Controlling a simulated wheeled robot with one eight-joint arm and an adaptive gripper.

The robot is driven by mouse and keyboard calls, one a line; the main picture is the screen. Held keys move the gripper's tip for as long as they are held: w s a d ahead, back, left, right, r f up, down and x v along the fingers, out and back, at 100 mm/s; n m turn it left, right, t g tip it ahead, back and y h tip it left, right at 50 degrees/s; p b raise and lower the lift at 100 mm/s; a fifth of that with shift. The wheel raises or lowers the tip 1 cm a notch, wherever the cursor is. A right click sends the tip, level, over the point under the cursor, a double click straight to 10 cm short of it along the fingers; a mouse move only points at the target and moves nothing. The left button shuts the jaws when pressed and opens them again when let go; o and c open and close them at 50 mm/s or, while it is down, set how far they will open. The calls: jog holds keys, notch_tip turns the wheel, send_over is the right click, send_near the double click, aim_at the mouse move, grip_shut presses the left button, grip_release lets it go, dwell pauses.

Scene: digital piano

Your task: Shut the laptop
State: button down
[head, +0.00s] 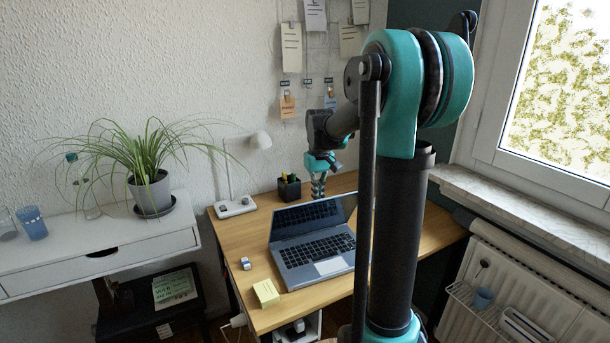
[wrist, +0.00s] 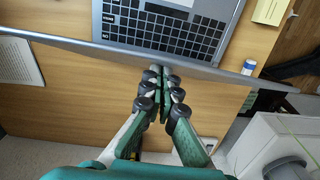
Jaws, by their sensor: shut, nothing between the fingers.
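The laptop (head: 313,257) stands open on the wooden desk, with its dark screen raised and its keyboard toward the front. In the wrist view, the keyboard (wrist: 165,27) is at the top, and the raised lid (wrist: 100,52) is seen nearly edge-on as a thin grey bar across the picture. My gripper (head: 318,192) is behind the lid, pointing down. It is shut and empty. In the wrist view my fingertips (wrist: 158,72) are close to the lid's edge on its back side; I cannot tell whether they touch it.
A yellow note pad (head: 266,292) and a small blue-and-white item (head: 246,263) lie left of the laptop on the desk (head: 250,244). A black pen holder (head: 289,188) and a white lamp (head: 236,207) stand at the back left. A window sill (head: 500,200) is on the right.

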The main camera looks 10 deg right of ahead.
jog(key=shift+s+d+f, duration=0.1)
jog(key=shift+s+f, duration=0.05)
jog(key=shift+s, duration=0.4)
jog(key=s, duration=0.1)
jog(key=f, duration=0.1)
jog(key=s, duration=0.1)
jog(key=shift+s+d+f, duration=0.2)
jog(key=shift+s+d, duration=0.1)
dwell(0.3)
jog(key=shift+s+d+f, duration=0.15)
jog(key=shift+s+f, duration=0.3)
jog(key=shift+s, duration=0.2)
jog(key=shift+s+d+f, duration=0.1)
jog(key=shift+s+f, duration=0.35)
jog(key=shift+s, duration=0.15)
